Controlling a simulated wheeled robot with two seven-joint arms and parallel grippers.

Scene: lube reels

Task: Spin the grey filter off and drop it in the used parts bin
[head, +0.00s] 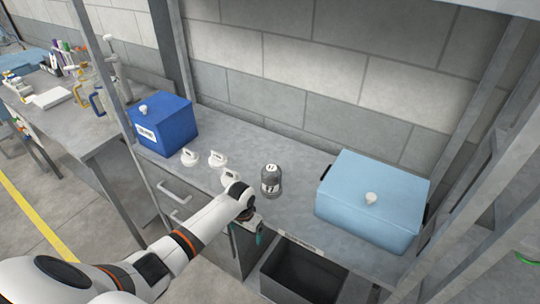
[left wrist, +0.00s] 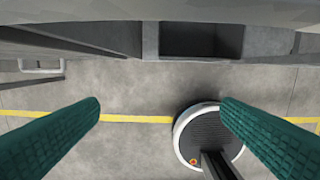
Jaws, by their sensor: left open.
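The grey filter (head: 270,181), a dark grey canister with a light label band, stands upright on the workbench in the head view. I cannot tell what it is fastened to. A dark open bin (head: 268,287) sits low under the bench's front edge; its far wall also shows in the left wrist view (left wrist: 202,40). A label above it is too small to read. My left gripper (head: 254,238) hangs in front of the bench edge, below and in front of the filter. My right gripper is not in view.
A light blue lidded box (head: 345,208) stands right of the filter, and a dark blue lidded box (head: 160,128) at the left. Metal posts frame the bench (head: 240,148). Drawers (head: 168,190) are below.

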